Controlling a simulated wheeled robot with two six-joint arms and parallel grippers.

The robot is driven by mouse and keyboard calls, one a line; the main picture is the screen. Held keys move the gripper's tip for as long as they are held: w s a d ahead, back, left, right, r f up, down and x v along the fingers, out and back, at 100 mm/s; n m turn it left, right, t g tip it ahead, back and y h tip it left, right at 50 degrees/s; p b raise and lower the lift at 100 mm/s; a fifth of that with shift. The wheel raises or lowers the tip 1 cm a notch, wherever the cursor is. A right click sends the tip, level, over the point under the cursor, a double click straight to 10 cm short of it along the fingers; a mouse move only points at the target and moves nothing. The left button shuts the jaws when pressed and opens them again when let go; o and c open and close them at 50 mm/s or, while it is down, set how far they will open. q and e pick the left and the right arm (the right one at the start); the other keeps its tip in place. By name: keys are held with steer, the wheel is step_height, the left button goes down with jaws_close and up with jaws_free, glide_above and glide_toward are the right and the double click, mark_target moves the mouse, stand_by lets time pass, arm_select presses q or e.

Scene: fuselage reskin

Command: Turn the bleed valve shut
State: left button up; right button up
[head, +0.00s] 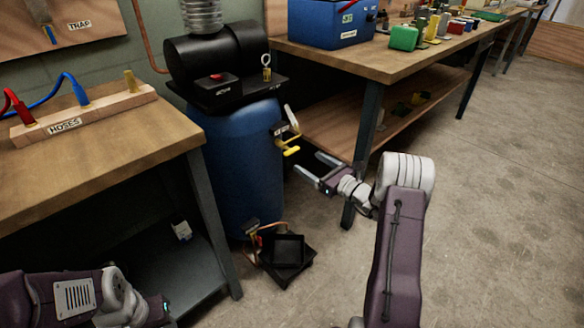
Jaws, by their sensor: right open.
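A blue upright tank (235,160) stands between two benches. A yellow valve handle (289,147), apparently the bleed valve, sticks out from its right side beside a pale fitting (291,121). My right gripper (308,163) is open and empty, its two fingers pointing left toward the tank. It is just right of and slightly below the yellow handle, apparently apart from it. My left gripper's body (153,311) shows at the bottom left, under the left bench; its fingers cannot be made out.
A black compressor head (215,55) tops the tank. A black tray (288,250) and copper tubing lie at its foot. The left bench (100,140) holds a hose rack. The right bench (400,58) has a leg (368,125) close behind my right gripper. Floor at right is clear.

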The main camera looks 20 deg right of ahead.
mark_target(292, 150)
steer(key=b+x, duration=0.3)
steer(key=x, duration=0.5)
steer(key=shift+w+a, duration=0.2)
steer(key=shift+w+a+r+b, duration=0.1)
steer(key=shift+w+r+b, duration=0.05)
steer(key=shift+w+b, duration=0.15)
